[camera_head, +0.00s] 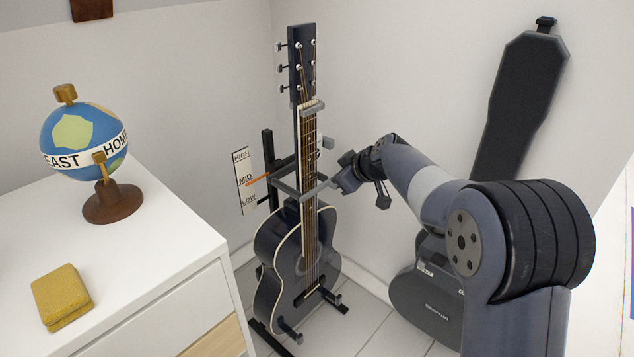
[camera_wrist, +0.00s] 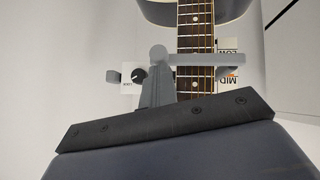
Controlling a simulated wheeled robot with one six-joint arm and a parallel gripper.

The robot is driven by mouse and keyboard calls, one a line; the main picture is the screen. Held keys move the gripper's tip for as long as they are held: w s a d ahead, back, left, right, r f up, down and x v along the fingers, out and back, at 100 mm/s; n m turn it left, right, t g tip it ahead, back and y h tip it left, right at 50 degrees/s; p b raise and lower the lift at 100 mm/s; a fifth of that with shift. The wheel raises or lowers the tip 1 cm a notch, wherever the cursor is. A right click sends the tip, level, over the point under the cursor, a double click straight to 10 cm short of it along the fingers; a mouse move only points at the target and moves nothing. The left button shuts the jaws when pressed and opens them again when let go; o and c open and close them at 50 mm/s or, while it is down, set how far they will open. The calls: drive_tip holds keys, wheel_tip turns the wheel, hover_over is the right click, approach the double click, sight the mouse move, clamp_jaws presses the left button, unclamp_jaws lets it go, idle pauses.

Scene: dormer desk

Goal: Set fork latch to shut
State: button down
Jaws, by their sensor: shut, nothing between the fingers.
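A dark blue guitar (camera_head: 285,262) stands upright in a black stand, its neck between the grey arms of a fork (camera_head: 288,187). In the wrist view, a grey bar (camera_wrist: 205,58) with a rounded end crosses in front of the neck; it looks like the fork latch, but I cannot tell whether it is fully shut. My gripper (camera_head: 340,181) is just right of the neck at fork height. In the wrist view, its shut, empty fingers (camera_wrist: 155,90) point at the bar's rounded end. I cannot tell whether they touch.
A dial (camera_wrist: 138,74) sits left of my fingers in the wrist view. A HIGH/MID/LOW scale (camera_head: 245,180) stands behind the guitar, its pointer near MID.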

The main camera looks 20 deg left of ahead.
drive_tip(key=a+r+p+v, duration=0.2)
drive_tip(key=p+v, duration=0.1)
drive_tip(key=v, duration=0.9)
drive_tip(key=shift+d+r, duration=0.25)
drive_tip(key=shift+r, duration=0.05)
drive_tip(key=b+x, duration=0.1)
drive_tip(key=x, duration=0.3)
drive_tip(key=s+d+f+b+x, duration=0.1)
drive_tip(key=x, duration=0.3)
drive_tip(key=f+b+x, duration=0.1)
drive_tip(key=x, duration=0.3)
drive_tip(key=shift+s+f+b, duration=0.1)
drive_tip(key=shift+f+b, duration=0.15)
drive_tip(key=shift+b, duration=0.1)
drive_tip(key=shift+f, duration=0.4)
